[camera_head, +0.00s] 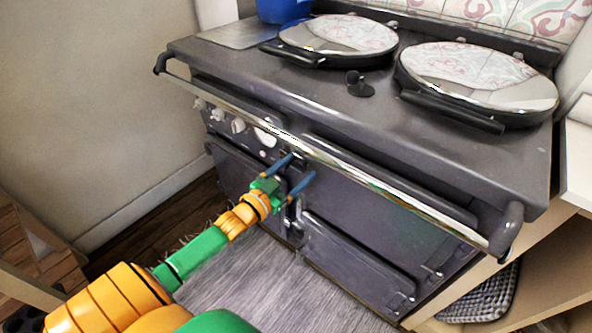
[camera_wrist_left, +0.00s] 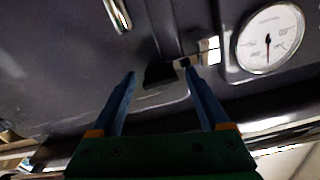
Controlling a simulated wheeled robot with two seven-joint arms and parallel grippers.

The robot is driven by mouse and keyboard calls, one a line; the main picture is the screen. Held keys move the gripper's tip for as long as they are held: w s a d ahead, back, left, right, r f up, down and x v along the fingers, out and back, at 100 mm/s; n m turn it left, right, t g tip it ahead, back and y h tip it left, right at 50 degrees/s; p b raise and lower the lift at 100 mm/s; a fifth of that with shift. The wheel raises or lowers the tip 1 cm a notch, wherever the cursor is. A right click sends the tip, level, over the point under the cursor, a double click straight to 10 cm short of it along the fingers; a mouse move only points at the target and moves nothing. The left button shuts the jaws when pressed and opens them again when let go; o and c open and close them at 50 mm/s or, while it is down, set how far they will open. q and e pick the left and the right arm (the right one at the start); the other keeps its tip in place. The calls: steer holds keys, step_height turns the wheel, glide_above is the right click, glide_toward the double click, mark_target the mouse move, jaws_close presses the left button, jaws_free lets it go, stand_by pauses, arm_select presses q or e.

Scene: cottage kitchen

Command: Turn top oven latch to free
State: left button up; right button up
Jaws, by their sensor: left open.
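The dark grey range oven (camera_head: 360,110) stands ahead, with its upper door (camera_head: 385,200) on the front under the rail. My left gripper (camera_head: 301,165) is in front of the door's left edge, its two blue fingers open and apart. In the left wrist view, a small dark latch piece (camera_wrist_left: 160,75) shows between the fingertips of my left gripper (camera_wrist_left: 160,73), with a bright metal part to its right. I cannot tell whether the fingers touch it. In the head view the gripper largely hides this latch. My right gripper is out of view.
A long steel rail (camera_head: 370,184) runs across the oven front, just above my gripper. A round white gauge (camera_wrist_left: 270,38) is close on the right in the wrist view. A lower door (camera_head: 355,258) is below. Two round lids (camera_head: 338,36) (camera_head: 478,78) are on top.

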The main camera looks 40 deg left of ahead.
arm_select(q)
jaws_close()
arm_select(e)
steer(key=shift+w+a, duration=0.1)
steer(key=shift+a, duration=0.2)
arm_select(q)
steer(key=shift+m, duration=0.4)
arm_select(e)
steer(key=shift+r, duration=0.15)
arm_select(q)
steer(key=m+p, duration=0.1)
steer(key=m, duration=0.2)
steer(key=m+p, duration=0.1)
steer(key=m, duration=0.3)
steer(key=shift+m, duration=0.3)
steer(key=m, duration=0.4)
steer(key=m+b, duration=0.1)
steer(key=m, duration=0.4)
steer(key=shift+f, duration=0.1)
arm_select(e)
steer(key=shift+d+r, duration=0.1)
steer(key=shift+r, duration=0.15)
arm_select(q)
steer(key=shift+m, duration=0.4)
jaws_free()
